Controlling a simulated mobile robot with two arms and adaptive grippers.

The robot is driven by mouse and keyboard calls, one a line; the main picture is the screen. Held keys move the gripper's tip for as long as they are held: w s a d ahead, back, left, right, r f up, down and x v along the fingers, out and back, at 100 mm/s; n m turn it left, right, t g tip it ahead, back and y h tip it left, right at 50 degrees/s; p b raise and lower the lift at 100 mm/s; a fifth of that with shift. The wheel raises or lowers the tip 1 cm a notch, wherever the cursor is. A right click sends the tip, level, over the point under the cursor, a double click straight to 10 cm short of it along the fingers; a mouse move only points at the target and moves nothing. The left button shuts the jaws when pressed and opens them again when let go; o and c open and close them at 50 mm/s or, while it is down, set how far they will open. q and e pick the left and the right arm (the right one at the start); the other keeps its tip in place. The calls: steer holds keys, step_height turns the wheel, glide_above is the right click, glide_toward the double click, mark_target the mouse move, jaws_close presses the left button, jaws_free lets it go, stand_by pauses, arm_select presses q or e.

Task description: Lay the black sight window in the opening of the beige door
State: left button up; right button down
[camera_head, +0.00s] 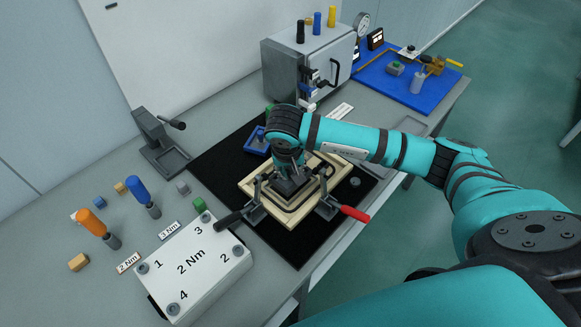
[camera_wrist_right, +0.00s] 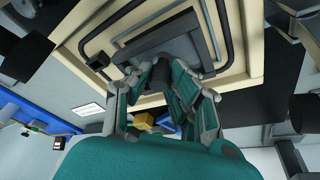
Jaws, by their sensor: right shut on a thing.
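The beige door (camera_head: 248,184) lies flat on a black mat in the middle of the bench. It has a dark seal loop around its middle, seen also in the wrist view (camera_wrist_right: 72,47). The black sight window (camera_head: 287,187) is a dark plate over the middle of the door, inside the seal loop; it shows in the wrist view (camera_wrist_right: 150,42). My right gripper (camera_head: 290,171) is above it, fingers (camera_wrist_right: 164,76) shut on its dark grip. The window covers the opening; I cannot tell whether it rests in it or hovers just above. My left gripper is not in view.
Toggle clamps with a red handle (camera_head: 354,213) and a black handle (camera_head: 229,220) flank the door. A white 2 Nm block (camera_head: 198,266) stands in front, a grey cabinet (camera_head: 308,62) behind. A blue tray (camera_head: 256,145) is just behind the door. Screwdrivers stand at left.

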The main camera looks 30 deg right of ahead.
mark_target(288, 188)
steer(key=shift+f+b, duration=1)
steer(key=shift+f, duration=0.1)
steer(key=c, duration=1.1)
jaws_free()
steer(key=shift+c, duration=0.2)
steer(key=shift+r, duration=0.15)
steer(key=v, duration=1.1)
steer(key=shift+r, duration=0.35)
steer(key=shift+s, duration=0.2)
